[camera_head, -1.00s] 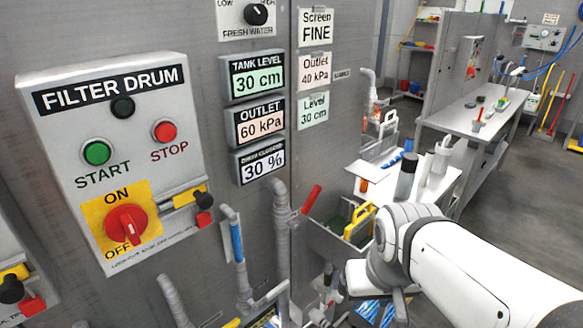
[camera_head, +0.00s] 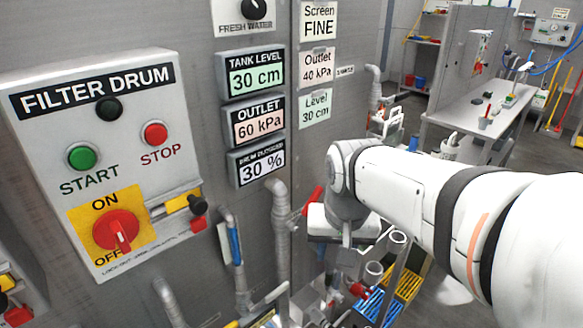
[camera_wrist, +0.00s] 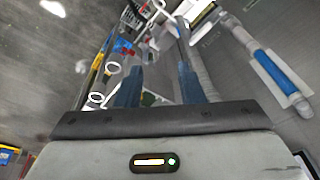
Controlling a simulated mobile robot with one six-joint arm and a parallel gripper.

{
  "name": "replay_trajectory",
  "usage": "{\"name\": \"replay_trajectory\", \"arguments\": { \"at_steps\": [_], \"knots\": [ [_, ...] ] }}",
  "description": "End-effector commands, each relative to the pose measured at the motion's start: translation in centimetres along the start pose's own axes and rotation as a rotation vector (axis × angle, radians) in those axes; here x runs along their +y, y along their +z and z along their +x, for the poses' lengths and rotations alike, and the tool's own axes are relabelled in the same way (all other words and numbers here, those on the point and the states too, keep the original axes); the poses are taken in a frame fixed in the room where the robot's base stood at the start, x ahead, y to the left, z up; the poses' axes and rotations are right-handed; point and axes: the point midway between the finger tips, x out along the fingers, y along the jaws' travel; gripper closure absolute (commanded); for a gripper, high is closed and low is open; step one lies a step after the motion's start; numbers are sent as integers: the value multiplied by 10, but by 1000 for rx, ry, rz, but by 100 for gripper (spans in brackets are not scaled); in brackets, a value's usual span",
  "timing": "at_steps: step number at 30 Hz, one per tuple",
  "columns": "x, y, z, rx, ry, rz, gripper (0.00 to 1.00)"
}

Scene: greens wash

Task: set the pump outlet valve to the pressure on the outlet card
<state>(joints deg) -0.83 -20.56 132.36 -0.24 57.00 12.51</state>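The outlet card (camera_head: 317,66) reads "Outlet 40 kPa". The outlet display (camera_head: 260,125) reads 60 kPa. A red lever handle (camera_head: 312,200) sticks up beside the grey pipe, just left of my wrist; I cannot tell whether it is the pump outlet valve. A small red part also shows in the wrist view (camera_wrist: 124,47), beyond the fingers. My gripper (camera_wrist: 158,75) is open, with its two fingers apart and nothing seen between them. In the head view the fingers are hard to make out below the wrist.
The filter drum panel (camera_head: 105,160) is at left, with its red switch (camera_head: 118,232). A grey pipe (camera_head: 279,235) and a blue-sleeved pipe (camera_head: 236,245) run up the wall; the blue sleeve also shows in the wrist view (camera_wrist: 278,75). Blue and yellow crates (camera_head: 375,305) stand below my arm.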

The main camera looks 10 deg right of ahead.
Motion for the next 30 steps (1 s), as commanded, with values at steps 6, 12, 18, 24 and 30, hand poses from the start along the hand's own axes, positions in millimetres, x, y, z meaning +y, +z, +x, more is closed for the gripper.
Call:
{"name": "replay_trajectory", "arguments": {
  "at_steps": [6,12,18,24,30],
  "knots": [
    [-18,-90,-22,-81,31,326,65],
    [-30,-156,-25,-138,75,596,65],
    [-36,-188,-22,-163,105,742,65],
    [-37,-193,-12,-170,113,777,65],
    [-35,-186,18,-171,114,776,65]
  ]
}}
